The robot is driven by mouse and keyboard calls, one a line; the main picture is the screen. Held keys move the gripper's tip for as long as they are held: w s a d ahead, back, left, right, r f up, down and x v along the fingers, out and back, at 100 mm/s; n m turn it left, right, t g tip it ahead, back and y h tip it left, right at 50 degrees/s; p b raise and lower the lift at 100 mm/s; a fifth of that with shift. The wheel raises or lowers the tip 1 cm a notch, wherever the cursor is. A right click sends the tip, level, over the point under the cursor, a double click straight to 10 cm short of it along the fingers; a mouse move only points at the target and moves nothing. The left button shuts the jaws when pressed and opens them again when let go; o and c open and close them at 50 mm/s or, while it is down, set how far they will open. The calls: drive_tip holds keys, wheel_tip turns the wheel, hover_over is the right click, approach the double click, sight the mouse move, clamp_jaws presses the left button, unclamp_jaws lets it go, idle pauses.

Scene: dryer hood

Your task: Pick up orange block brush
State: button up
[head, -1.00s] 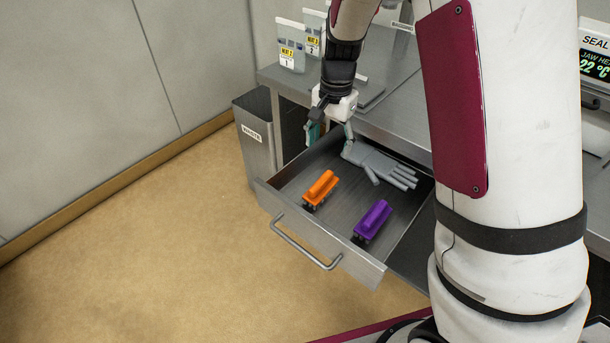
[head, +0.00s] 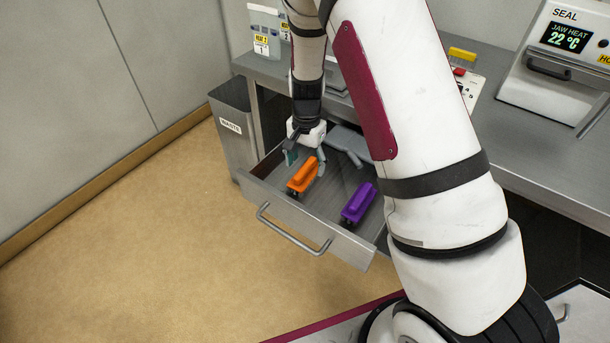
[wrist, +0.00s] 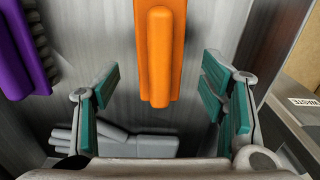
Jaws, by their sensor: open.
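The orange block brush (head: 303,176) lies in the open drawer, near its left side. In the wrist view the orange block brush (wrist: 160,55) runs lengthwise between my fingers, at the top middle. My gripper (head: 304,155) is open and empty, with teal finger pads, and is over the drawer at the brush's far end. In the wrist view my gripper's pads (wrist: 160,98) stand apart on either side of the brush's near end. I see no contact with it. The brush's bristles are hidden in the wrist view.
A purple block brush (head: 358,203) lies to the right in the drawer (head: 338,243). A grey glove (wrist: 120,140) lies behind the brushes, partly hidden by my arm in the head view. A waste bin (head: 233,130) stands left of the drawer. A counter (head: 550,160) is above.

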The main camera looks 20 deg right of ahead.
sight(307, 165)
drive_tip(key=shift+f, duration=2)
drive_tip(key=c, duration=1.3)
drive_tip(key=shift+r, duration=0.15)
